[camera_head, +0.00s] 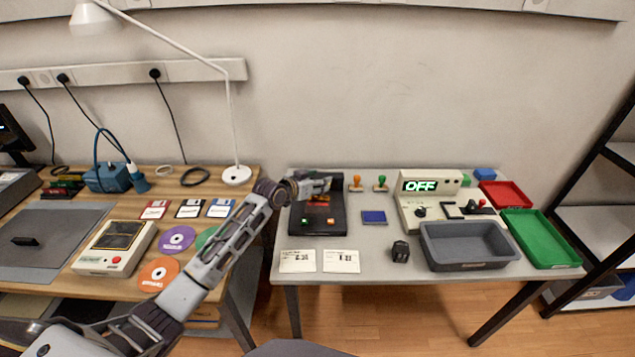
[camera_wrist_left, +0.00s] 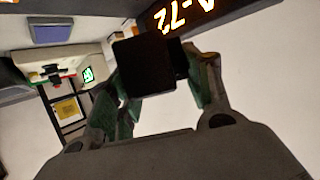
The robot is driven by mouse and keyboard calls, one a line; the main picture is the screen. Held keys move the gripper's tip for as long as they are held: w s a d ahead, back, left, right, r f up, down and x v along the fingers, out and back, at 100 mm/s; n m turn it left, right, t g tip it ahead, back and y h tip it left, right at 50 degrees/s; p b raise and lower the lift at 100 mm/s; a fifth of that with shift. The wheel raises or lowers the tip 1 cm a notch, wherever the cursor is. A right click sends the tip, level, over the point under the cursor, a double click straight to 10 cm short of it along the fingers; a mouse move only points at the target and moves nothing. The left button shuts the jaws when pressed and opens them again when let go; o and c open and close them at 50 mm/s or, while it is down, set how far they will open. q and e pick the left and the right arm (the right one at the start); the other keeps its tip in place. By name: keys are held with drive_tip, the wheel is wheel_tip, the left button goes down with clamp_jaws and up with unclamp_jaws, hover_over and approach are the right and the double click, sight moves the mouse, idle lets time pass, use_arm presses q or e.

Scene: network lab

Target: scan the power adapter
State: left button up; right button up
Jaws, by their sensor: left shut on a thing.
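My left gripper (camera_head: 318,185) reaches over the black scanner-like device (camera_head: 338,222) on the right table. In the left wrist view the gripper (camera_wrist_left: 163,88) is shut on a black block (camera_wrist_left: 144,68) with a smaller black part at its side, which looks like the power adapter. An orange readout, seen as "A-72", glows on the dark device (camera_wrist_left: 215,14) close behind the block. In the head view the held block cannot be made out against the dark device. The device has a green and an orange button. My right gripper is not in view.
A small black object (camera_head: 400,251) stands between paper cards (camera_head: 341,261) and a grey bin (camera_head: 468,263). A beige machine (camera_head: 412,208) reads "OFF". Green (camera_head: 541,256) and red (camera_head: 516,207) trays are at right. The left table holds a lamp (camera_head: 236,174), disks and a beige device (camera_head: 100,262).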

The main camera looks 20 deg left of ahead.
use_arm(q)
drive_tip(key=shift+r+p, duration=1.7)
drive_tip(key=shift+r, duration=0.4)
drive_tip(key=shift+f, duration=0.15)
